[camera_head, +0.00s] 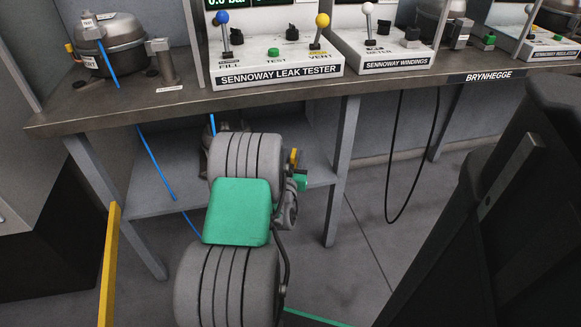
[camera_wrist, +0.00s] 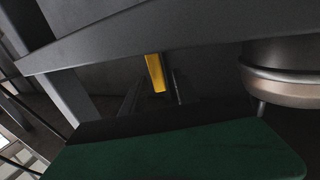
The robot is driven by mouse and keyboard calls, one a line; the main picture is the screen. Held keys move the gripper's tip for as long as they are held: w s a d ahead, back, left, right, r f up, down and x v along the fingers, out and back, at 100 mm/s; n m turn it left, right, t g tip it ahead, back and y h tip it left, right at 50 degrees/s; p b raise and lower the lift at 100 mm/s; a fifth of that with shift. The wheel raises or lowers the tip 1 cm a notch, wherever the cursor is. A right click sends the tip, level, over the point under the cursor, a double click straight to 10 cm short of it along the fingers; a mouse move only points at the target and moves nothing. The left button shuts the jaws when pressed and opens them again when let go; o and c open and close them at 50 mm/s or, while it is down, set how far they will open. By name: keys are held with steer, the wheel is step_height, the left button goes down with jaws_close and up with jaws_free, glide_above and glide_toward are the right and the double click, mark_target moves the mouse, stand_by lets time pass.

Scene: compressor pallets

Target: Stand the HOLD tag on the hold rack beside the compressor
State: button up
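No HOLD tag can be made out for certain. In the head view, the dark grey domed compressor (camera_head: 111,46) sits on the bench at the back left, with a blue hose on it. Beside it on the right stands a short grey post-like stand (camera_head: 162,62) with a small label at its foot; it may be the hold rack. My grey ribbed arm with a green pad reaches low in front of the bench. A small yellow piece (camera_head: 294,158) shows at its right side; I cannot tell what it is.
The bench front edge (camera_head: 200,103) crosses above my arm, with a lower shelf (camera_head: 165,190) and legs beneath. The leak tester (camera_head: 274,70) and windings tester (camera_head: 385,50) stand on the bench. A black cable hangs below. A yellow bar (camera_head: 109,265) stands at the left.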

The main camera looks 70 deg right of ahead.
steer(key=s+a+b, duration=0.1)
steer(key=a+b, duration=0.1)
steer(key=a, duration=0.8)
steer(key=shift+s+a+b, duration=0.25)
steer(key=shift+a+b, duration=0.05)
steer(key=shift+a, duration=0.05)
